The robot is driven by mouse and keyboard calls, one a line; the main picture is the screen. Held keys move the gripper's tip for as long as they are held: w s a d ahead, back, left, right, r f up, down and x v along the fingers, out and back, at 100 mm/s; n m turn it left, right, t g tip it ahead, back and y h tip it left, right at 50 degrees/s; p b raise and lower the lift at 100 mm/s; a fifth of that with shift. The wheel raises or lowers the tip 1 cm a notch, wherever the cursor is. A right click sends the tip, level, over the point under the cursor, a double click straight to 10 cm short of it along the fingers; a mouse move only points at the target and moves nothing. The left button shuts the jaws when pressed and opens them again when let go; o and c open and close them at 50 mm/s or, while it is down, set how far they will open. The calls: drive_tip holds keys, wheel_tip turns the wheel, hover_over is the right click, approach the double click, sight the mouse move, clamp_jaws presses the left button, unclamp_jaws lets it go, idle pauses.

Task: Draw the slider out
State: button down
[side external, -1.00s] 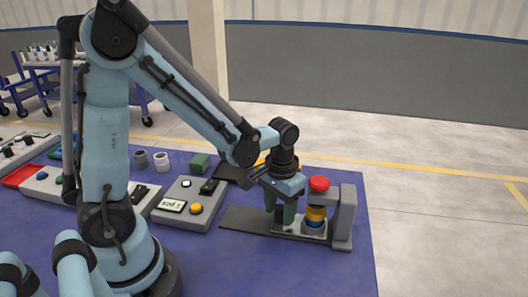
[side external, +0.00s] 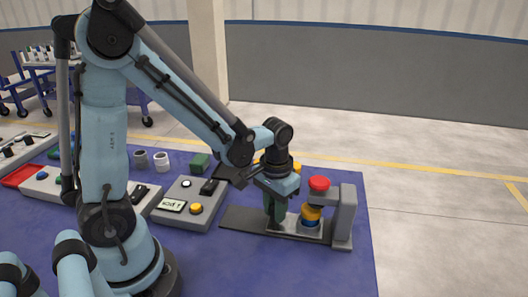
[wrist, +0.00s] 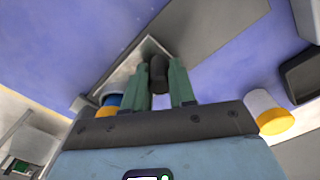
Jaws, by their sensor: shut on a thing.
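The slider (side external: 293,233) is a light grey plate low in the station at the right of the side external view. It carries a yellow and blue piece (side external: 311,217), which also shows in the wrist view (wrist: 109,104). My gripper (side external: 276,219) points down at the slider's left part. In the wrist view its green fingers (wrist: 160,85) are shut on a dark upright knob (wrist: 159,72), the slider's handle. The handle is mostly hidden by the fingers in the side view.
A grey post (side external: 344,215) with a red cap (side external: 319,183) overhangs the slider's right end. A dark flat strip (side external: 240,219) extends clear to the left. A panel with buttons (side external: 183,204) lies further left. A yellow and white cylinder (wrist: 270,112) shows in the wrist view.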

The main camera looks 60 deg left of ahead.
drive_tip(key=s+a, duration=0.7)
drive_tip(key=shift+s+a, duration=0.2)
drive_tip(key=shift+a, duration=0.05)
drive_tip(key=c, duration=0.9)
unclamp_jaws()
drive_tip(key=shift+d, duration=0.1)
drive_tip(key=shift+r, duration=0.1)
drive_tip(key=shift+r, duration=5.95)
drive_tip(key=w+d+t, duration=0.1)
drive_tip(key=d+t, duration=0.1)
drive_tip(key=w+d+m+t, duration=0.1)
drive_tip(key=w+d+t, duration=0.1)
drive_tip(key=d, duration=0.1)
drive_tip(key=w+d+m+t, duration=0.1)
drive_tip(key=d+t, duration=0.2)
drive_tip(key=shift+w+f, duration=0.25)
drive_tip(key=shift+w, duration=0.05)
